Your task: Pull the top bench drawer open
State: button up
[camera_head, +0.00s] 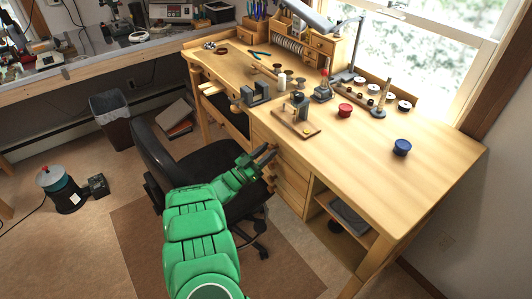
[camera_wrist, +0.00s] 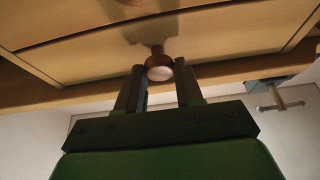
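The wooden bench (camera_head: 430,180) has a stack of drawers (camera_head: 291,183) in its front, below the top. My gripper (camera_head: 262,154) is at the upper part of this stack and hides part of it. In the wrist view a round wooden knob (camera_wrist: 159,68) stands out from a drawer front (camera_wrist: 215,42), the one nearest the bench-top edge, so it looks like the top drawer. The two fingers of my gripper (camera_wrist: 159,88) are open, one on each side of the knob, with gaps visible. The drawer looks closed.
A black office chair (camera_head: 190,165) stands close to the left of my arm. An open shelf compartment (camera_head: 345,215) is right of the drawers. Small tools, a red spool (camera_head: 345,110) and a blue spool (camera_head: 401,147) stand on the bench top. A bin (camera_head: 112,118) stands further left.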

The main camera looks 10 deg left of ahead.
grip_shut()
jog(key=shift+a, duration=0.1)
jog(key=shift+s+a+f, duration=0.1)
jog(key=shift+s+a, duration=1.4)
jog(key=shift+s, duration=0.15)
jog(key=o, duration=0.8)
grip_release()
jog(key=shift+o, duration=0.2)
